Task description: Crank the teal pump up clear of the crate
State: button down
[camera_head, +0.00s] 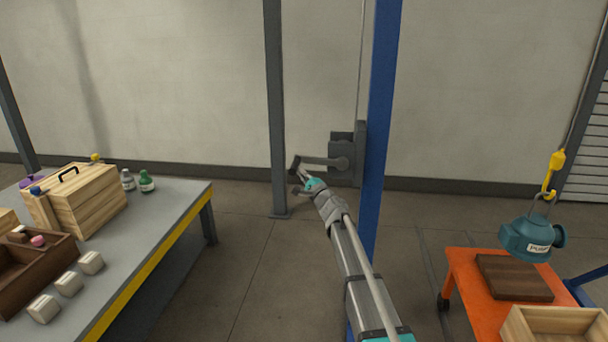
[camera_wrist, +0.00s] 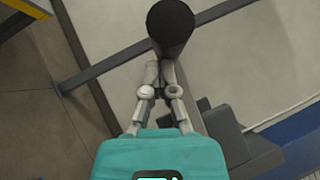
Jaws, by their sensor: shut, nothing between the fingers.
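The teal pump (camera_head: 530,240), with a white label, hangs upright from a yellow hook (camera_head: 553,172) at the right of the head view. Its underside shows just above a dark wooden board, and I cannot tell the gap. The light wooden crate (camera_head: 512,325) is at the lower right, partly cut off. The grey winch (camera_head: 342,155) is on the blue post, its crank arm (camera_head: 320,161) pointing left. In the wrist view this dark round grip (camera_wrist: 170,28) hides my fingertips partly.
The blue post (camera_head: 380,120) and a grey post (camera_head: 275,110) flank the crank. An orange cart (camera_head: 462,280) carries the dark board (camera_head: 513,278) under the pump. A grey workbench (camera_head: 160,215) with boxes and bottles stands left. Floor between bench and post is clear.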

jog(key=shift+a, duration=0.6)
jog(key=s+d+f+b, duration=0.6)
jog(key=s+f+b, duration=0.1)
jog(key=f+b, duration=0.2)
jog(key=shift+s+f+b, duration=0.25)
jog(key=shift+f+b, duration=0.05)
jog(key=shift+b, duration=0.05)
dwell(0.7)
dwell(1.0)
